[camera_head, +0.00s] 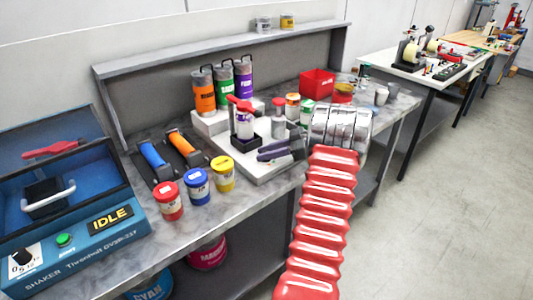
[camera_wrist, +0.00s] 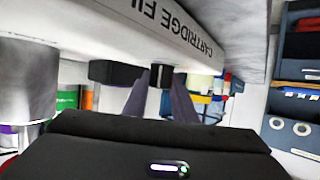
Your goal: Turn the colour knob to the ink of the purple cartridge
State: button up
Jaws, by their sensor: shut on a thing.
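The purple ink canister (camera_head: 243,82) stands upright on a white block at the back of the bench, right of the green and orange ones. In front of it stands the cartridge filler (camera_head: 262,172), a white base with a red lever and a small purple-marked container (camera_head: 243,128). Its lettered edge (camera_wrist: 185,30) crosses the wrist view. My gripper (camera_head: 264,152) reaches in from the right at the filler's front. In the wrist view its fingers (camera_wrist: 160,88) are closed around a small dark part, seemingly the colour knob (camera_wrist: 160,73). The knob's pointer and colour marks are hidden.
Red, blue and yellow jars (camera_head: 197,185) stand at the bench front. Blue and orange hand tools (camera_head: 168,155) lie behind them. The blue shaker (camera_head: 70,225) shows IDLE at the left. A red bin (camera_head: 317,83) and several jars stand right of the filler.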

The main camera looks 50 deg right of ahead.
jog(key=shift+n+g+y, duration=0.3)
jog(key=shift+n+y, duration=0.2)
jog(key=o, duration=1)
jog(key=shift+o, duration=0.2)
jog(key=v, duration=1.3)
jog(key=shift+s+d, duration=0.15)
jog(key=shift+s, duration=0.15)
jog(key=shift+r, duration=0.15)
